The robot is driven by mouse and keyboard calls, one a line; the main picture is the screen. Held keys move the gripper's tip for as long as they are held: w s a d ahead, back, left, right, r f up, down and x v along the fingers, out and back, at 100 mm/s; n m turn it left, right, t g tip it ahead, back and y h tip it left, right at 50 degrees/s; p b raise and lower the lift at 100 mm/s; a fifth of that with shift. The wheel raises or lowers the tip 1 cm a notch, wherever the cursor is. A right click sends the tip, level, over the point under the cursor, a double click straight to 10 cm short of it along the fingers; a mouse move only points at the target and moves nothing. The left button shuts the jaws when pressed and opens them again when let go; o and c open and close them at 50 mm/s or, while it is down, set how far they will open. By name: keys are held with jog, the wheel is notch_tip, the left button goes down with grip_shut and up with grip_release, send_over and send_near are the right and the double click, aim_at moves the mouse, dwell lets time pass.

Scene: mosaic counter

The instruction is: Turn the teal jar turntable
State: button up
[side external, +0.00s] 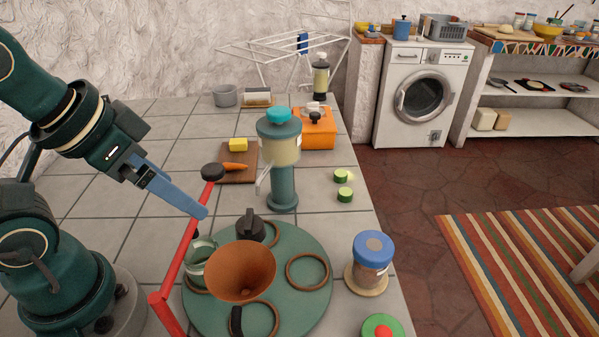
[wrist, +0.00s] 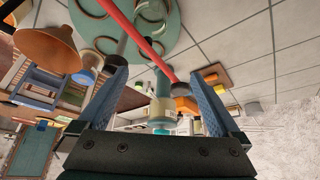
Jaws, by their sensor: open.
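The teal turntable (side external: 308,316) is a round flat disc on the counter with several brown rings on it. The disc also shows at the top of the wrist view (wrist: 168,22). A red bar (side external: 183,245) with a black knob (side external: 213,172) rises along its left side. My gripper (side external: 204,212) is open beside the bar, above the counter. In the wrist view the bar's knob end lies between my fingers (wrist: 157,74), apart from both.
A teal blender-like dispenser (side external: 283,185) stands behind the turntable. A blue-lidded jar (side external: 373,252) sits to its right. A cutting board (side external: 239,176), an orange box (side external: 318,133) and cucumber pieces (side external: 345,194) lie farther back.

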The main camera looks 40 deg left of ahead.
jog(key=shift+s, duration=0.1)
jog(key=c, duration=0.6)
notch_tip(320, 180, up, 2)
jog(key=m+g, duration=0.5)
jog(key=m, duration=0.4)
send_over(249, 218)
jog(key=shift+a+r, duration=0.1)
jog(key=shift+a, duration=0.15)
jog(key=shift+d+f+g, duration=0.25)
jog(key=shift+f+g, duration=0.05)
jog(key=shift+f, duration=2.6)
grip_shut()
